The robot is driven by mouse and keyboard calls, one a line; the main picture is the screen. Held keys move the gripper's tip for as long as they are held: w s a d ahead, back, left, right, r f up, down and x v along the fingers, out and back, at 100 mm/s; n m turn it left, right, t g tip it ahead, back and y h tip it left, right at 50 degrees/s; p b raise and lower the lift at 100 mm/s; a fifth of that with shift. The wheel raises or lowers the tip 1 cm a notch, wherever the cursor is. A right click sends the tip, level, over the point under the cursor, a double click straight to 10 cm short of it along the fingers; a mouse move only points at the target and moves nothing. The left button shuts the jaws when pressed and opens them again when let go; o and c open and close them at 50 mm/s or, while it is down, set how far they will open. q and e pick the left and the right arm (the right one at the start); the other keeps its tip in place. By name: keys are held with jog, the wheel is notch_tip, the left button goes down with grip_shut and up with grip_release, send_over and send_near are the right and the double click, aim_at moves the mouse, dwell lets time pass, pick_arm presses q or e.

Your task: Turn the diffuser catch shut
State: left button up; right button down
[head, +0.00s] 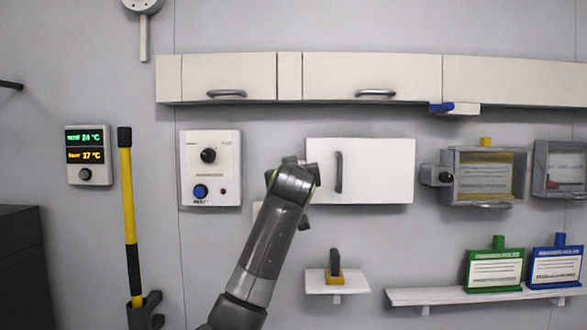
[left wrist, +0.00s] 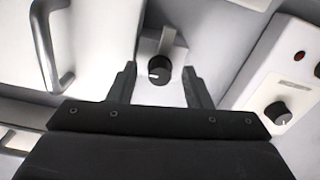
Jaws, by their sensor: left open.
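A black round knob (left wrist: 159,70) with a white mark sits on a small pale plate (left wrist: 148,94) in the left wrist view; I take it to be the diffuser catch. A grey tab (left wrist: 167,40) stands beside it. The white mark points left in that view. My left gripper (left wrist: 160,82) is open, with one finger on each side of the knob; I cannot tell whether either touches it. My right gripper is not in view.
A white door (head: 385,172) with a grey handle (head: 338,172) lies right of my arm. A control box (head: 222,160) with black and blue knobs lies to the left. Below are a small shelf (head: 320,284) and a yellow pole (head: 128,190).

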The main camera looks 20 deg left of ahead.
pick_arm(q)
jog(key=shift+w, duration=0.1)
jog(key=shift+c, duration=0.2)
jog(key=c, duration=0.9)
jog(key=shift+c, duration=0.2)
jog(key=shift+n, duration=0.3)
jog(key=shift+n+b, duration=2.7)
jog(key=shift+n, duration=5.9)
jog(key=shift+f, duration=0.1)
